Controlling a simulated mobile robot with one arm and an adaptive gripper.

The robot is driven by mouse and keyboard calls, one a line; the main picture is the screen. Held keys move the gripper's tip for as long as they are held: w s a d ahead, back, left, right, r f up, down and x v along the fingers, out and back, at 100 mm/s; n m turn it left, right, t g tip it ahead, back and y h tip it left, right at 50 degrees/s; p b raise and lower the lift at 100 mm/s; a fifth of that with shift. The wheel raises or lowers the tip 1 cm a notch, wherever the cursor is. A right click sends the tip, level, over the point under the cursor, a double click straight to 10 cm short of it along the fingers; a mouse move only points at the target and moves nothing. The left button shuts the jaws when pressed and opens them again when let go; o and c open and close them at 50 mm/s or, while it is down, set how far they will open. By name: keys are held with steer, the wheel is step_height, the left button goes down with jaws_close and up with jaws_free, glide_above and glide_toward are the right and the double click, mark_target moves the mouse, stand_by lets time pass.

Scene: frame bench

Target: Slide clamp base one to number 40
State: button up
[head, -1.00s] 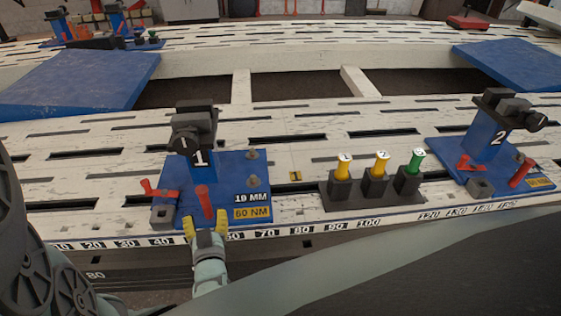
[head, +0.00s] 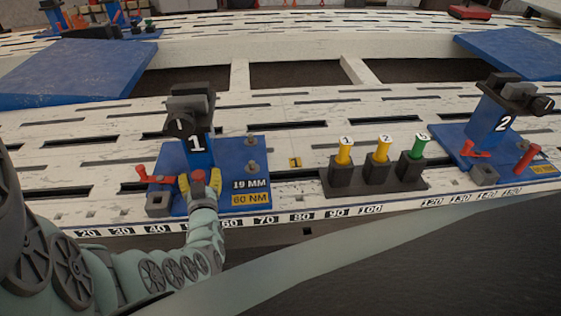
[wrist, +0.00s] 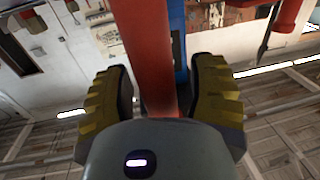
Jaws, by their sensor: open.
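Clamp base one is a blue plate (head: 225,165) with a post marked 1 and a dark clamp head, standing on the white slotted bench. Its labels read 19 MM and 60 NM. The number 40 (head: 154,231) is on the front-edge scale, just below the plate's front left corner. My gripper (head: 199,184) is at the plate's front, its yellow fingers open on either side of a red handle (head: 199,177). In the wrist view the red handle (wrist: 146,60) stands between the open fingers, with visible gaps. My gripper partly hides the handle and the scale around 50.
A dark holder (head: 375,185) with two yellow pegs and one green peg stands to the right. Clamp base two (head: 450,140) is farther right. A second red lever (head: 140,172) sticks out at base one's left. The bench between base one and the holder is mostly clear.

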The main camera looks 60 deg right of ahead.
steer(key=c, duration=0.9)
jaws_close()
